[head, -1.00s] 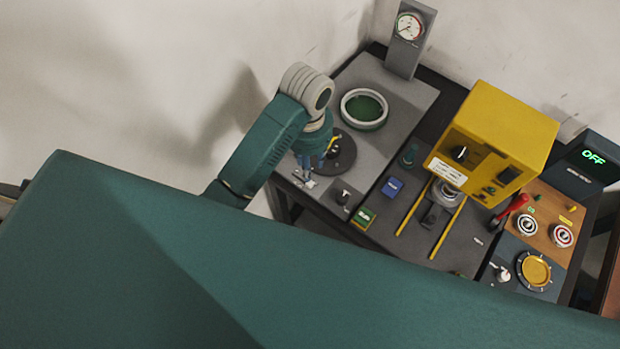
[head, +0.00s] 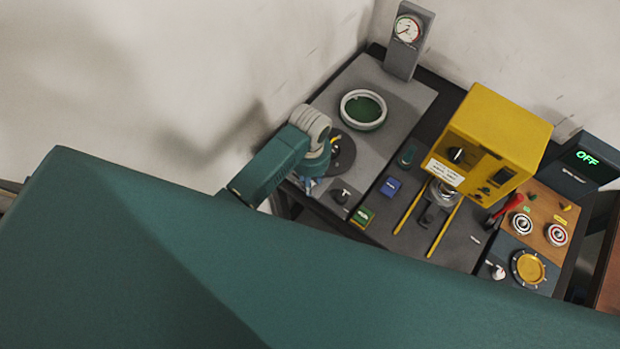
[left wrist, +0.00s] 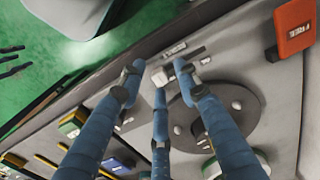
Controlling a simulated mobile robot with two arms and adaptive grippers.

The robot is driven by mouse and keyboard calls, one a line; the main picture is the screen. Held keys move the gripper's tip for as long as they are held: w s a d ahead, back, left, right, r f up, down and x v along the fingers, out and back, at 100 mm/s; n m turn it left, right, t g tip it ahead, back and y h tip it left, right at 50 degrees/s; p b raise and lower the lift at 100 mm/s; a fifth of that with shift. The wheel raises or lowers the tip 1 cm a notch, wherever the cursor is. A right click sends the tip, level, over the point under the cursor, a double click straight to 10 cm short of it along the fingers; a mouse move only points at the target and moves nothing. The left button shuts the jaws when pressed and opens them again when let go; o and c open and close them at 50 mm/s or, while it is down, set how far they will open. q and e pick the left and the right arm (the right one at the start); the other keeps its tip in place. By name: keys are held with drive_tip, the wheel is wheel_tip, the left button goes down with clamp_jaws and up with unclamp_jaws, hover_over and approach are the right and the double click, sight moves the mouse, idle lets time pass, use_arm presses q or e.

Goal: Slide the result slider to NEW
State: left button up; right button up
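The result slider seems to be the small pale knob (left wrist: 181,66) beside short dark slots on the grey panel in the left wrist view; its label is not readable. My left gripper (head: 307,186) is over the front left edge of the bench in the head view, and its arm hides the slider there. In the left wrist view the three blue fingers of the left gripper (left wrist: 158,76) are spread apart, with nothing visibly held between them. The right fingertip is close to the knob; I cannot tell whether they touch. My right gripper is not in view.
A dark round disc (head: 340,156) lies right beside the left gripper. A black knob (head: 341,195), green block (head: 362,216) and blue block (head: 391,187) stand to the right. A yellow machine (head: 506,130) stands farther right. An orange FREE tag (left wrist: 294,27) shows in the wrist view.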

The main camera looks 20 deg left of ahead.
use_arm(q)
drive_tip(key=shift+c, duration=0.5)
clamp_jaws()
drive_tip(key=shift+o, duration=0.5)
unclamp_jaws()
wheel_tip(320, 180, up, 12)
idle(0.3)
